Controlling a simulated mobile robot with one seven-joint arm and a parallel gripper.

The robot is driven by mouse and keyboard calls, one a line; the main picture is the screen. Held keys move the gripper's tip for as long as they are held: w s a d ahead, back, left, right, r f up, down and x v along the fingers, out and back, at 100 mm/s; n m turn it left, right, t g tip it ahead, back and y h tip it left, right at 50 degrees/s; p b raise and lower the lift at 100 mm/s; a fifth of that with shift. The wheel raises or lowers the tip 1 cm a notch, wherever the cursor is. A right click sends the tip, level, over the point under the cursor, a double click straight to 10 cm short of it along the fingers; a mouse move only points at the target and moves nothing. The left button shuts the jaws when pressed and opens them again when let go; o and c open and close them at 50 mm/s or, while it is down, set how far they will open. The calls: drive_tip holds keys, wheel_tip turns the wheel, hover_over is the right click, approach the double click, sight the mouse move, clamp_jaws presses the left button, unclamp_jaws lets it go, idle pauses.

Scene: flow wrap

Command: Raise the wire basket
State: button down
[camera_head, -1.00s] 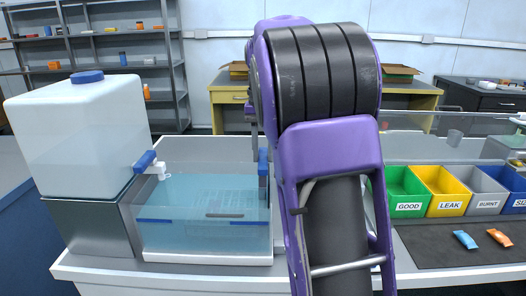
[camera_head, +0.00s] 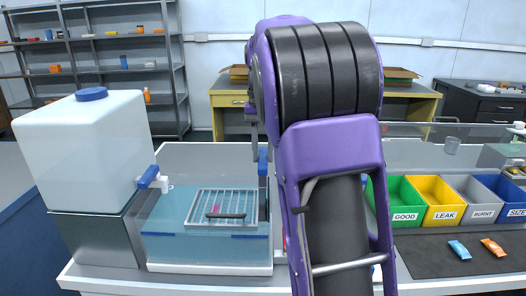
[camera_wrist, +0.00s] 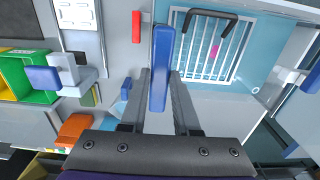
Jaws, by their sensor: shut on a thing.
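The wire basket (camera_head: 232,203) is a pale grid with a dark bar handle, inside the clear tank (camera_head: 205,268) of blue water. It sits high in the tank, around the water's upper level; I cannot tell how far it clears the water. In the wrist view the basket (camera_wrist: 232,58) holds a small pink item (camera_wrist: 214,50). My gripper (camera_wrist: 161,88) is shut on a blue lever handle (camera_wrist: 162,62) beside the tank. The handle also shows in the head view (camera_head: 263,160), at the tank's right edge.
A white jug with a blue cap (camera_head: 85,140) stands left of the tank. Green, yellow, grey and blue bins (camera_head: 443,214) stand at the right. Blue and orange packets (camera_head: 460,250) lie on a dark mat (camera_head: 430,263) before them.

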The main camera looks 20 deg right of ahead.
wheel_tip(320, 180, up, 8)
drive_tip(key=p, duration=0.4)
drive_tip(key=shift+w+f, duration=0.1)
drive_tip(key=shift+f, duration=0.05)
drive_tip(key=c, duration=0.6)
unclamp_jaws()
drive_tip(key=shift+c, duration=0.2)
wheel_tip(320, 180, up, 12)
